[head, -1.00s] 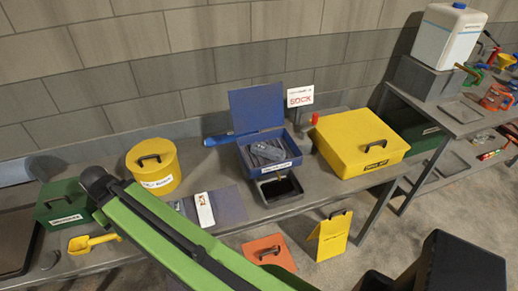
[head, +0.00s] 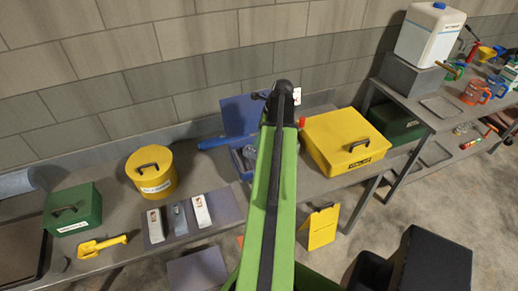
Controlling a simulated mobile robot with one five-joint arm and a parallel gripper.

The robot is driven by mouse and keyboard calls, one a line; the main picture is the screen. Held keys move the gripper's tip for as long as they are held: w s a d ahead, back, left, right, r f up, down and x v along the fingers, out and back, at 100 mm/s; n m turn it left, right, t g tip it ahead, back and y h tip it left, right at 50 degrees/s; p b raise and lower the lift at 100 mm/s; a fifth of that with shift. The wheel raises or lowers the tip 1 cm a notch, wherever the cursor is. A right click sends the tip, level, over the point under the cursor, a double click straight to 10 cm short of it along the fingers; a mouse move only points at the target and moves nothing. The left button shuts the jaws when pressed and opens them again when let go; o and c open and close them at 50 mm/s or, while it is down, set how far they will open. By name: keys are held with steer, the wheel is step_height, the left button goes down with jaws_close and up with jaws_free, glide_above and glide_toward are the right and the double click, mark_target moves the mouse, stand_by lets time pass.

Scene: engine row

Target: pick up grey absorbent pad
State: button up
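No item is clearly identifiable as the grey absorbent pad. A flat grey-violet sheet (head: 228,206) lies on the bench beside two white cartons (head: 201,212) and a small grey item. Another flat grey-violet panel (head: 197,269) shows below the bench's front edge. Grey contents (head: 238,160) show at the left of the open blue box (head: 239,113), which is mostly hidden behind my arm. My green arm reaches up the picture across the box, ending in a black joint. My gripper is not visible.
A yellow drum (head: 152,177), green case (head: 73,209) and yellow scoop (head: 102,245) stand to the left. A yellow case (head: 345,141) stands right of my arm. A yellow floor sign (head: 319,228) is below. A white jug (head: 430,35) is at the upper right.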

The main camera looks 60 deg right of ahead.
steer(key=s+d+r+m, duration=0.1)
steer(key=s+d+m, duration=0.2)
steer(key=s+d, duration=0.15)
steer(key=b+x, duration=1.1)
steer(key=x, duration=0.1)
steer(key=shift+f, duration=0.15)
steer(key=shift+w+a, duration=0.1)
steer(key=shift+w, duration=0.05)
